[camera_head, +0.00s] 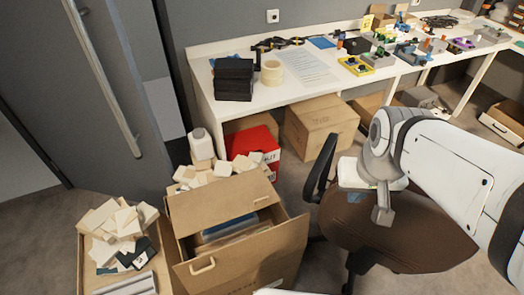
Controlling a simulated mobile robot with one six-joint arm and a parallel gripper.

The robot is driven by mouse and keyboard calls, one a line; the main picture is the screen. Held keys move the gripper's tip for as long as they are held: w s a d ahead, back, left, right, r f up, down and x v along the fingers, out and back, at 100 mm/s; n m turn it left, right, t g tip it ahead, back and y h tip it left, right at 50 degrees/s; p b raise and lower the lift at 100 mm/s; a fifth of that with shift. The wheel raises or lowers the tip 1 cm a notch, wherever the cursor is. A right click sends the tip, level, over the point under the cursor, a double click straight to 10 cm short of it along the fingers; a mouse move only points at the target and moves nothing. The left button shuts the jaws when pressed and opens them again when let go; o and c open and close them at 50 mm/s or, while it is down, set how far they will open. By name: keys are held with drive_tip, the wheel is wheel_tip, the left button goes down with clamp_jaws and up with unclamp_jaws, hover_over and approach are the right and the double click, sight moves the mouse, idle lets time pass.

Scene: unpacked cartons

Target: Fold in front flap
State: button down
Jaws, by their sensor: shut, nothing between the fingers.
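An open brown carton (179,225) stands on the floor left of centre. Its front panel, which looks like the front flap (250,259), leans outward from the opening and has a pale handle cut-out near its left end. Another flap (222,203) lies across the back part of the opening. Flat blue and grey items (230,228) show inside. My gripper (383,217) is to the right of the carton, above the chair seat, pointing down. It is shut and empty, and touches no flap. The lower part of the carton is cut off by the picture edge.
A brown office chair (430,235) stands right of the carton, its dark armrest (321,165) near it. A carton of pale blocks (88,282) is at left. A red box (255,143) and another carton (320,126) stand behind, by the white table (205,107).

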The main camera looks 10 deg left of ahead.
drive_tip(key=w+a+f+n+g+b, duration=0.1)
drive_tip(key=a+f+n+g+b, duration=0.15)
drive_tip(key=a+f, duration=0.85)
drive_tip(key=n, duration=0.3)
approach(245, 241)
drive_tip(key=s+d, duration=0.3)
wheel_tip(245, 241, down, 14)
drive_tip(key=b, duration=1.1)
drive_tip(key=w+a, duration=0.1)
drive_tip(key=w, duration=0.1)
drive_tip(key=w+a, duration=0.2)
drive_tip(key=shift+w+a, duration=0.2)
drive_tip(key=shift+w, duration=0.05)
drive_tip(key=w+a+f+b, duration=0.5)
drive_tip(key=w+f+b, duration=0.35)
drive_tip(key=f, duration=0.25)
wheel_tip(245, 241, up, 12)
drive_tip(key=p, duration=0.9)
drive_tip(key=shift+a+f, duration=0.15)
drive_tip(key=shift+f, duration=0.05)
drive_tip(key=shift+w, duration=0.1)
